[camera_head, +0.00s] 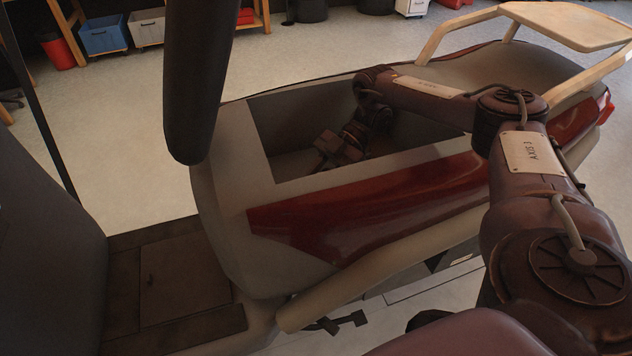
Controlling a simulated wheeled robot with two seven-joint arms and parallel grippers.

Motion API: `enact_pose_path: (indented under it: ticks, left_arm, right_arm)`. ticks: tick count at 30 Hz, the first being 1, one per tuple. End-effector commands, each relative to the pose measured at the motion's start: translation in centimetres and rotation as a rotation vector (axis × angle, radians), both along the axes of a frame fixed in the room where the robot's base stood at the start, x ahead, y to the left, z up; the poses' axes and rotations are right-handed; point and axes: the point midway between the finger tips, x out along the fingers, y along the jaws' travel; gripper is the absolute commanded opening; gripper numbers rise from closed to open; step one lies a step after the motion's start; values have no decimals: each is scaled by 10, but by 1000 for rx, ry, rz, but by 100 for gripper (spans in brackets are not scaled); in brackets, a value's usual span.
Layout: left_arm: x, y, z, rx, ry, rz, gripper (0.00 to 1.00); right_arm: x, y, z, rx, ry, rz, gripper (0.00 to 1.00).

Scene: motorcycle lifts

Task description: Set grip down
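My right arm comes in from the right and reaches down into the open storage compartment (290,115) of a scooter (225,190). My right gripper (328,153) is inside the compartment, low near its floor and front end. It is small and dark there, so I cannot tell whether its fingers are open or shut. I cannot make out a separate grip in or beside the fingers. My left gripper is out of view.
A long black rounded piece (195,80) hangs at upper left, close to the compartment's front edge. The compartment walls surround my gripper. A beige rear rack (565,25) stands at upper right. Bins, including a blue one (103,37), stand far behind on open floor.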

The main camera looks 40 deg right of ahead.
Motion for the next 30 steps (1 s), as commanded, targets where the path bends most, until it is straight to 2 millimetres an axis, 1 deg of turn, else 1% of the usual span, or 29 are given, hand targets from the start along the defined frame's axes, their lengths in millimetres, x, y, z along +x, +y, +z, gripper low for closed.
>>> enact_pose_path:
  ticks: [1, 4, 10, 14, 15, 19, 20, 27, 30]
  left_arm:
    - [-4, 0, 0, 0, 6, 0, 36]
    - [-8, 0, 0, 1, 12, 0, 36]
    - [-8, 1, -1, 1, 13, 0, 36]
    - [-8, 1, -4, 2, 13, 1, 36]
    - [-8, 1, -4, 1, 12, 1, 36]
    - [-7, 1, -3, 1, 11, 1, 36]
    - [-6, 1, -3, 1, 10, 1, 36]
    - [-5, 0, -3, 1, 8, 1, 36]
    - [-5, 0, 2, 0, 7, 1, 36]
  right_arm:
    - [0, 0, -5, 1, 1, -1, 0]
    - [0, 0, -7, 1, -2, 0, 0]
    - [0, 0, -7, 0, -2, 0, 0]
    - [0, 0, -12, 0, -1, 0, 0]
    - [0, 0, -11, 0, -2, 0, 32]
    - [0, 0, -11, 0, -1, 0, 49]
    - [0, 0, -11, 0, -1, 0, 51]
    - [0, 0, -10, 0, -1, 0, 51]
    - [0, 0, -5, 0, -2, 0, 51]
